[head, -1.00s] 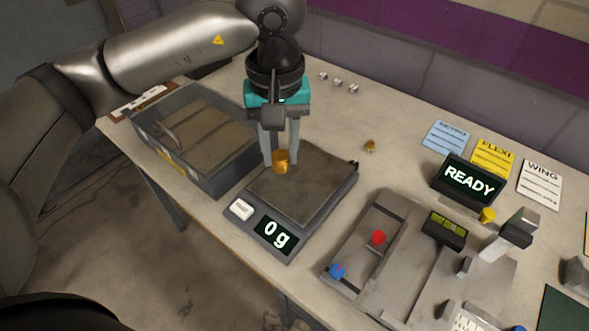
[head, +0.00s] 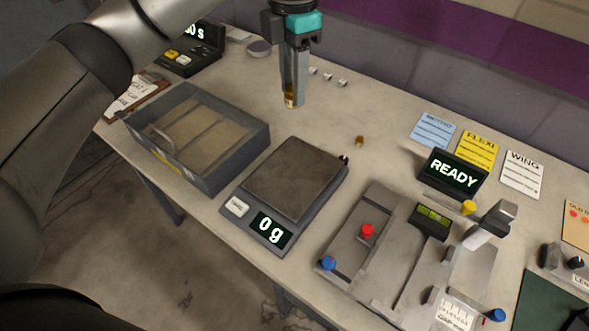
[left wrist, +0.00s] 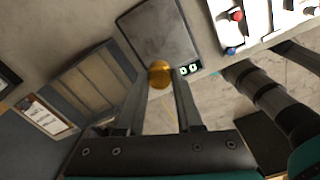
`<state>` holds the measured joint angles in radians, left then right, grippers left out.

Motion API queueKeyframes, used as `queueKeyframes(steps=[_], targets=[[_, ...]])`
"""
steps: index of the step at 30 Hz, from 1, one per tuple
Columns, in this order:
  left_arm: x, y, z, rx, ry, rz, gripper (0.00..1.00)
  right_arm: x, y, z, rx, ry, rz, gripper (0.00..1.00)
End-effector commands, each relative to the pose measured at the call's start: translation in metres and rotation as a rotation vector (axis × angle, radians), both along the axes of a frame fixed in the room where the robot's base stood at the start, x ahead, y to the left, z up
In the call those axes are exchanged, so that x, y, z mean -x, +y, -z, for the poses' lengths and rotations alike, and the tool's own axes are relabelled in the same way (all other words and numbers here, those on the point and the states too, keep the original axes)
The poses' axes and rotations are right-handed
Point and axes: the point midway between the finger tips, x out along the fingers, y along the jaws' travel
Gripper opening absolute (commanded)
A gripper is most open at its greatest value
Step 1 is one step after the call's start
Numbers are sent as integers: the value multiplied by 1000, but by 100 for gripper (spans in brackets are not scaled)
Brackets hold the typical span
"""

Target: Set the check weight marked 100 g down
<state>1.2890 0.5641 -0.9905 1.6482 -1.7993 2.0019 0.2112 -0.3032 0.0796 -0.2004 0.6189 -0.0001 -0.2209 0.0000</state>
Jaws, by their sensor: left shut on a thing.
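A brass-coloured weight (head: 289,101) is between the fingertips of my left gripper (head: 293,99), which is shut on it. It also shows in the left wrist view (left wrist: 159,74), at the tips of the left gripper (left wrist: 160,80). No marking on it is readable. In the head view the gripper points down over the back of the table, behind the scale; whether the weight touches the table I cannot tell. The scale (head: 293,180) has an empty plate and reads 0 g. My right gripper is not in view.
Three small silvery pieces (head: 328,76) stand right of the gripper. A small brass piece (head: 360,141) stands behind the scale. A grey tray (head: 228,178) is left of the scale. A slotted track fixture (head: 345,254) and a READY display (head: 453,174) are to the right.

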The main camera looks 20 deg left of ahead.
Motion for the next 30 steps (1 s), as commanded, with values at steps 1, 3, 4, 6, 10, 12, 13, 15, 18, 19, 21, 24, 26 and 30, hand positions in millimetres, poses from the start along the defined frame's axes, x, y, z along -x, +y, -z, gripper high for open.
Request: queueKeyframes(steps=[1,3,4,6,10,12,13,15,18,19,21,24,26,30], targets=[[-1,-1,-3,2,0,-35,0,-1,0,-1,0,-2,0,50],[-2,-1,-3,2,1,-70,0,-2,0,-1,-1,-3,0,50],[-2,-1,-1,2,3,-79,0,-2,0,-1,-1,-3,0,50],[-2,-2,7,1,5,-92,0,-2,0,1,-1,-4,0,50],[-1,-1,35,1,10,-93,0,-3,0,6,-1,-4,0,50],[-1,-1,54,0,9,-93,0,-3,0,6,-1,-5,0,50],[-1,-1,62,-1,9,-93,0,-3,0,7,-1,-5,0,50],[-1,-1,81,1,8,-92,0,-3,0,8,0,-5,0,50],[-1,-1,108,1,8,-92,0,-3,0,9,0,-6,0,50],[-1,-1,115,-1,7,-92,0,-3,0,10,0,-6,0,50],[-2,-1,130,0,6,-91,0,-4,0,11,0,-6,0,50],[-2,-1,145,0,5,-91,0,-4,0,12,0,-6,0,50],[-3,-1,150,1,2,-91,0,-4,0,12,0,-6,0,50],[-2,-1,159,1,3,-90,0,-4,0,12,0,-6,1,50]])
